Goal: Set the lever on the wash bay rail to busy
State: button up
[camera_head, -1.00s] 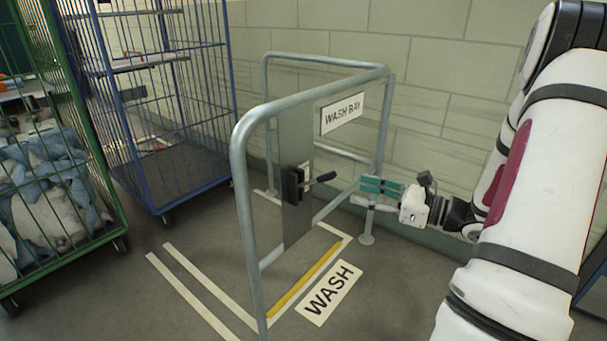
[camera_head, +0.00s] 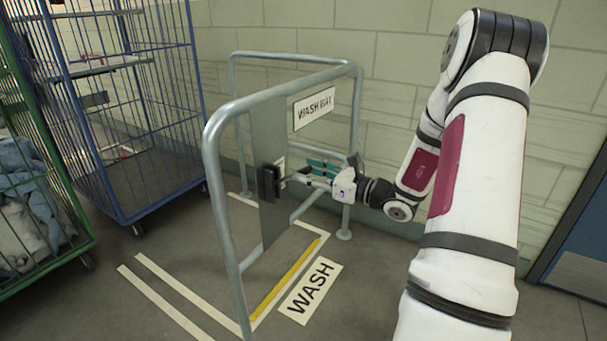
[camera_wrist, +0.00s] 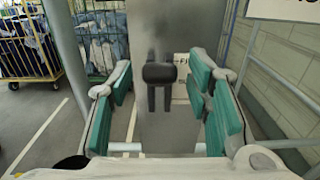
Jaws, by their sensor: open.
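The wash bay rail (camera_head: 222,180) is a grey tubular frame with a flat metal plate (camera_head: 276,215). A black lever mount (camera_head: 268,183) sits on the plate; the handle points toward my gripper (camera_head: 308,174). In the wrist view the black lever knob (camera_wrist: 159,73) appears end-on between my open fingers, with clear space on both sides. How deep it sits between them I cannot tell. My fingers have green pads and hold nothing.
A WASH BAY sign (camera_head: 314,108) hangs on the rail. A WASH floor sign (camera_head: 310,290) and a yellow strip (camera_head: 285,281) lie in front. A blue cage trolley (camera_head: 150,110) and a green one with cloths (camera_head: 30,190) stand left. A block wall is behind.

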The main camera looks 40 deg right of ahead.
jog(key=shift+x, duration=0.85)
jog(key=shift+c, duration=0.2)
grip_shut()
jog(key=shift+f+b, duration=0.15)
jog(key=shift+b, duration=0.15)
